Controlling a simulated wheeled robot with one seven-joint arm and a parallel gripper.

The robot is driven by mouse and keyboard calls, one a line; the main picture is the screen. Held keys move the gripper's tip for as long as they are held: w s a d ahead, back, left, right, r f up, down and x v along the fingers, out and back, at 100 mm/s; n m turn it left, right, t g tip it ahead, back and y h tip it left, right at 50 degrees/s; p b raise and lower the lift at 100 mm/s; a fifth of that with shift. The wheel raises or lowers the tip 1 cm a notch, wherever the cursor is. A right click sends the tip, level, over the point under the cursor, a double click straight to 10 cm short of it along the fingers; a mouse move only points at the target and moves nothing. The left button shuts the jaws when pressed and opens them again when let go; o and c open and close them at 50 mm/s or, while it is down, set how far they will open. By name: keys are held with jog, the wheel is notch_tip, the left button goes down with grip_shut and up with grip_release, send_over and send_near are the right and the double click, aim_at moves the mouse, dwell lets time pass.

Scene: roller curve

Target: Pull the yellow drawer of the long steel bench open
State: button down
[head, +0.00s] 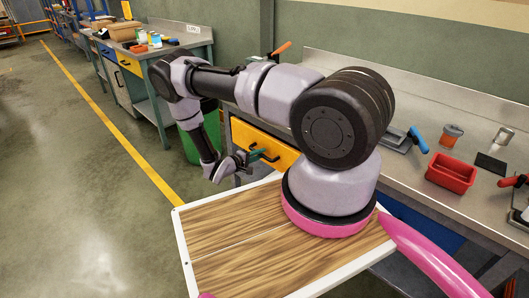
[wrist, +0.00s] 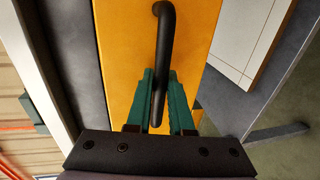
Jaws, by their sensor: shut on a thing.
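The yellow drawer (head: 250,136) is in the front of the long steel bench (head: 400,168), left of my arm's base in the head view. Its front (wrist: 125,40) fills the middle of the wrist view. A dark bar handle (wrist: 165,30) stands out from that front. My gripper (head: 250,157) is at the handle, and in the wrist view its green fingers (wrist: 162,88) are shut on the bar, one on each side. I cannot tell whether the drawer stands out from the bench.
A red bin (head: 451,173), a can and tools lie on the bench top. A green bin (head: 201,138) stands on the floor left of the bench. Another bench (head: 165,48) with a smaller yellow drawer is farther back. The floor at the left is clear.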

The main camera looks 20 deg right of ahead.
jog(key=f+v, duration=0.2)
jog(key=v, duration=1)
jog(key=a+f+v, duration=0.1)
jog(key=f+v, duration=0.2)
jog(key=v, duration=0.9)
jog(key=shift+s+a, duration=0.25)
jog(key=shift+a, duration=0.05)
jog(key=c, duration=0.8)
grip_release()
jog(key=v, duration=1)
jog(key=shift+a, duration=0.4)
